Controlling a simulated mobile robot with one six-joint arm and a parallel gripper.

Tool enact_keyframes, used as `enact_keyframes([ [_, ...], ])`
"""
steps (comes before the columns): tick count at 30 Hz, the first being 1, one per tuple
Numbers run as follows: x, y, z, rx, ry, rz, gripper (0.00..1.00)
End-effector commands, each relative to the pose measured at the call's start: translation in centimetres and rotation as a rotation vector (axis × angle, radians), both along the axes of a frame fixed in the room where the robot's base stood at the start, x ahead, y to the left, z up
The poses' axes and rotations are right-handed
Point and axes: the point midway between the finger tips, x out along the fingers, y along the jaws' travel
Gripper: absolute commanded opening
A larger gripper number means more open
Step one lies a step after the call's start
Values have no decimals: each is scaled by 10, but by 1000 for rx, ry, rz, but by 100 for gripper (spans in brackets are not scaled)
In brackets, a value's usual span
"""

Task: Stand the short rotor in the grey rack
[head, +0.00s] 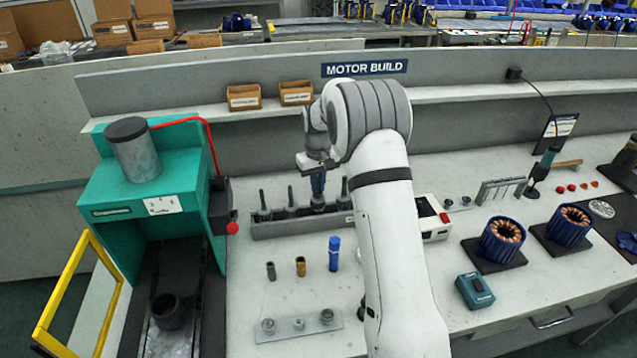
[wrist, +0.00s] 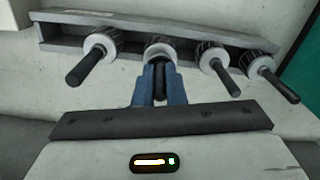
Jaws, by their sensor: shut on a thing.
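The grey rack (head: 300,228) is a long channel on the bench, and it crosses the top of the wrist view (wrist: 215,32). My gripper (head: 318,188) is over it, pointing down, its blue fingers (wrist: 160,85) shut on the shaft of a rotor (wrist: 160,47). I take this for the short rotor; its shaft is mostly hidden between the fingers. Its body is in line with the rack, upright; I cannot tell whether it is fully seated. Other rotors with dark shafts stand in the rack: one (wrist: 100,45) on one side, two (wrist: 212,55) (wrist: 262,66) on the other.
A teal press (head: 150,215) with a yellow guard stands left. In front of the rack are a dark sleeve (head: 271,271), a brass sleeve (head: 300,266), a blue cylinder (head: 334,254) and a plate with rings (head: 298,325). A white box (head: 433,218) is right of the rack.

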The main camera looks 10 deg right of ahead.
Motion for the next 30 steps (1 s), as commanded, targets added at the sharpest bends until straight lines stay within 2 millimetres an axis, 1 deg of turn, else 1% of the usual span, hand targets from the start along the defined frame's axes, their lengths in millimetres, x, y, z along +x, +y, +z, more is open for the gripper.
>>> enact_keyframes([
  [17, 1, 0, -16, 0, -3, 0, 0],
  [21, 1, 0, -16, 0, -3, 0, 0],
  [22, 1, 0, -16, 0, -3, 0, 11],
  [30, 0, 0, -17, 0, -1, 0, 33],
])
